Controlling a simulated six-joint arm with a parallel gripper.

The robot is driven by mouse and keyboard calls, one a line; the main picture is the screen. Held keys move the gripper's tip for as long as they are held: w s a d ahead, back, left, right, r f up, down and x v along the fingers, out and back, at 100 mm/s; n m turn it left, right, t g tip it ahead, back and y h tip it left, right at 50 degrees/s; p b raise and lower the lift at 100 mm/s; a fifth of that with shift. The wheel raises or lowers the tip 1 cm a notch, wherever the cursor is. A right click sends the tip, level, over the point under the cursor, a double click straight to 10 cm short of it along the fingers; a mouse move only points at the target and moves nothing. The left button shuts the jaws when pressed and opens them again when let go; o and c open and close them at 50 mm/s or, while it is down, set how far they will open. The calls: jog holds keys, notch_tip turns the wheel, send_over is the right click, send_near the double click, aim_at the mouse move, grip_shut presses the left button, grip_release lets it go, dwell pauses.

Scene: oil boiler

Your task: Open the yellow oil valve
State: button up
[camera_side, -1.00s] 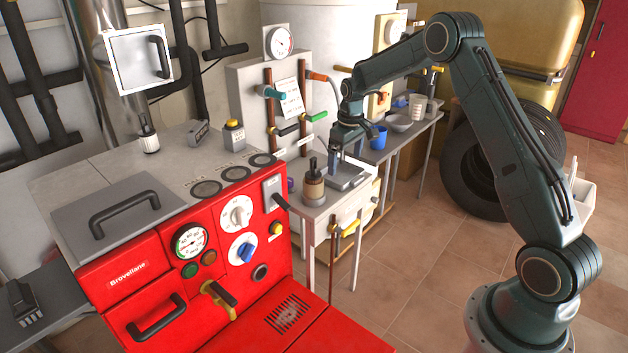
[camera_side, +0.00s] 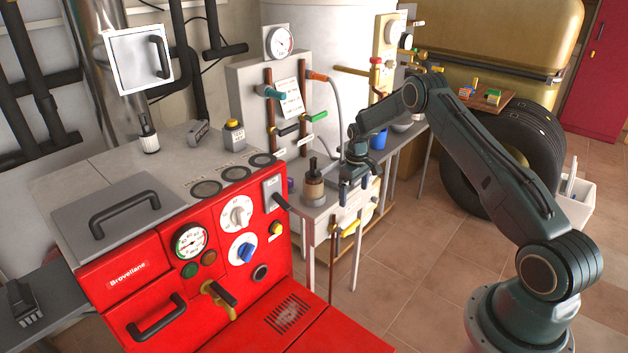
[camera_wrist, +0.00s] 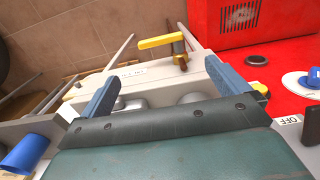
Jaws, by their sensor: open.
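The yellow oil valve handle (camera_side: 350,228) sits on a brown pipe at the front of the small white bench unit, right of the red boiler. In the wrist view the yellow handle (camera_wrist: 160,41) points left from its brass stem, beyond the fingertips. My gripper (camera_side: 352,204) is low at the front edge of the unit, just above the handle. In the wrist view my gripper (camera_wrist: 172,84) has its two blue fingers wide apart with nothing held between them. The handle and the fingers look apart.
A blue cup (camera_wrist: 24,154) is at the lower left of the wrist view. The floor in front is clear.

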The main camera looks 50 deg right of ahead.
aim_at(351, 226)
notch_tip(351, 226, down, 13)
jog(key=shift+f, duration=0.2)
dwell(0.6)
jog(key=shift+c, duration=0.2)
jog(key=c, duration=1.1)
